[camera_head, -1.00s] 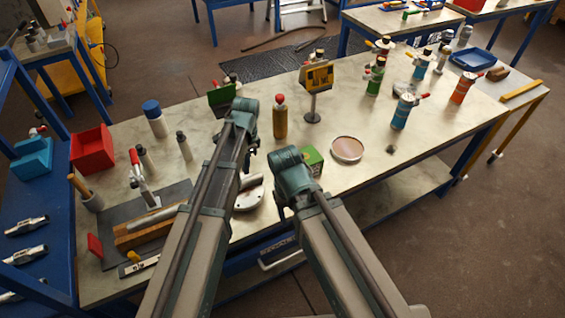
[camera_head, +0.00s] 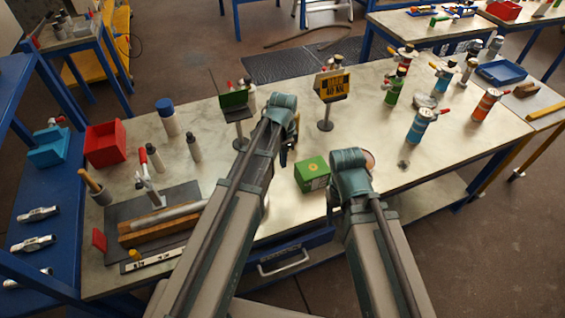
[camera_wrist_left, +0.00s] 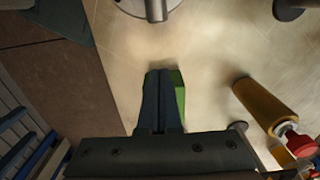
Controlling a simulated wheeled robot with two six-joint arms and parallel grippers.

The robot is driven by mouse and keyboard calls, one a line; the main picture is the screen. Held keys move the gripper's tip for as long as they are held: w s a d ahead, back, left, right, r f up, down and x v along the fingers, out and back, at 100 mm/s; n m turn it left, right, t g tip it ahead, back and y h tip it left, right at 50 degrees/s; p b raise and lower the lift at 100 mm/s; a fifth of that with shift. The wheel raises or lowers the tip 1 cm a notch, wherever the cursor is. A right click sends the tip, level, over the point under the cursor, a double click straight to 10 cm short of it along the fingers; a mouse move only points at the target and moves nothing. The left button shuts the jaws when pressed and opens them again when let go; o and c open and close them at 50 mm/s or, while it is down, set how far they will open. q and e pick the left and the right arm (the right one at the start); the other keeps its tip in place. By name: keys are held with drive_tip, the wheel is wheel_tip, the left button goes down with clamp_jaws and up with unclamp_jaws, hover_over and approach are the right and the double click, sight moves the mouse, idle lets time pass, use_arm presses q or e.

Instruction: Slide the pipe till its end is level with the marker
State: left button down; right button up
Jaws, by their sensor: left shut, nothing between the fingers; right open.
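The grey pipe (camera_head: 170,215) lies on a wooden block (camera_head: 160,233) on the dark mat at the left of the table. A small red plate (camera_head: 99,240) stands just left of the block; I cannot tell whether it is the marker. My left gripper shows in the left wrist view (camera_wrist_left: 161,74), shut and empty above the table, with a green box (camera_wrist_left: 180,92) partly behind its fingers. It is well to the right of the pipe. My right gripper is hidden behind its own arm in the head view.
The green box (camera_head: 312,174) stands between my arms. An orange bottle with a red cap (camera_wrist_left: 265,105) is close to my left gripper. A yellow sign (camera_head: 333,85) and a blue bottle (camera_head: 420,125) stand farther back. A striped ruler (camera_head: 155,259) lies at the front edge.

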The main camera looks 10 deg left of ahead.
use_arm(q)
wheel_tip(320, 180, down, 9)
drive_tip(key=b, duration=0.8)
drive_tip(key=shift+s+a+f+b, duration=0.1)
drive_tip(key=shift+f+b, duration=0.05)
drive_tip(key=shift+b, duration=0.15)
drive_tip(key=shift+s+a+r+p, duration=0.2)
drive_tip(key=shift+s+a, duration=0.25)
drive_tip(key=shift+a, duration=0.2)
drive_tip(key=shift+s+a+r+p, duration=0.2)
drive_tip(key=shift+s+a, duration=0.25)
drive_tip(key=shift+a, duration=0.15)
drive_tip(key=shift+s+a, duration=0.15)
drive_tip(key=shift+a, duration=0.15)
drive_tip(key=shift+s+a, duration=0.6)
drive_tip(key=shift+a, duration=0.25)
drive_tip(key=shift+w+d, duration=0.1)
